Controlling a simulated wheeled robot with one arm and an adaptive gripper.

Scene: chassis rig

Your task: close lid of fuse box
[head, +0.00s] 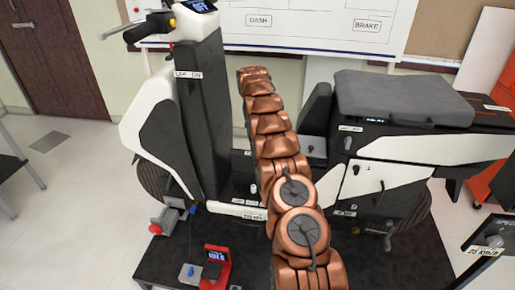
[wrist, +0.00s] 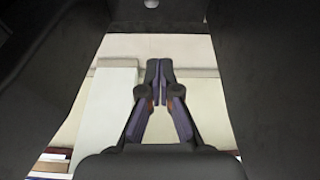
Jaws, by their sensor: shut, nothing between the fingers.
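My gripper (wrist: 159,72) shows in the wrist view with its two fingertips together and nothing visible between them. Dark surfaces stand on both sides of it, with pale surfaces beyond the tips. In the head view my copper-coloured arm reaches over the middle of the scooter rig (head: 200,100), and the gripper itself cannot be made out there. I cannot pick out the fuse box or its lid for certain in either view. My arm covers part of the rig's middle, and I cannot tell whether the gripper touches anything.
A grey seat (head: 400,98) tops the rig's right part. A red display stand (head: 216,268) is on the dark platform (head: 165,262) at the front. A signpost (head: 492,242) stands at the right. A whiteboard (head: 310,22) hangs behind.

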